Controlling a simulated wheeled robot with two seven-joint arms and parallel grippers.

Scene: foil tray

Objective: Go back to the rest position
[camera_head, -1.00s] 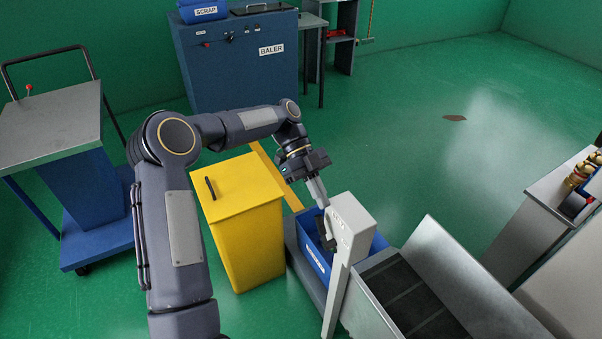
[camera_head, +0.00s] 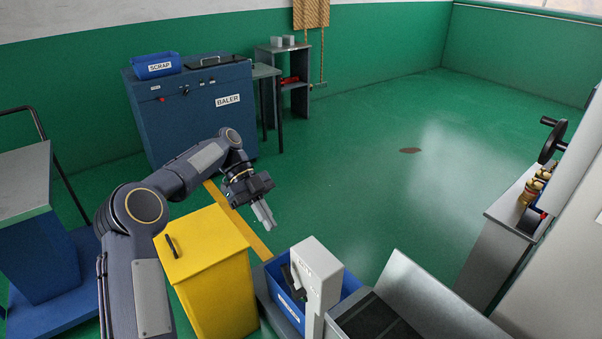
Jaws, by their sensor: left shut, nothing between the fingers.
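My left arm comes in from the left and reaches over the yellow bin. My left gripper (camera_head: 264,214) is shut and empty, pointing down to the right. It hangs in the air beyond the yellow bin (camera_head: 203,243) and behind the blue crate. The blue crate (camera_head: 349,284) sits at lower centre, partly hidden by a light grey post (camera_head: 318,278). A dark item (camera_head: 293,280) shows at the crate's left side; I cannot tell what it is. No foil tray can be made out. My right gripper is not in view.
The blue baler (camera_head: 195,110) stands at the back with a scrap bin (camera_head: 157,65) on top. A cart (camera_head: 27,220) is at left. A metal chute (camera_head: 425,290) is at lower right, a bench with brass fittings (camera_head: 533,188) at right.

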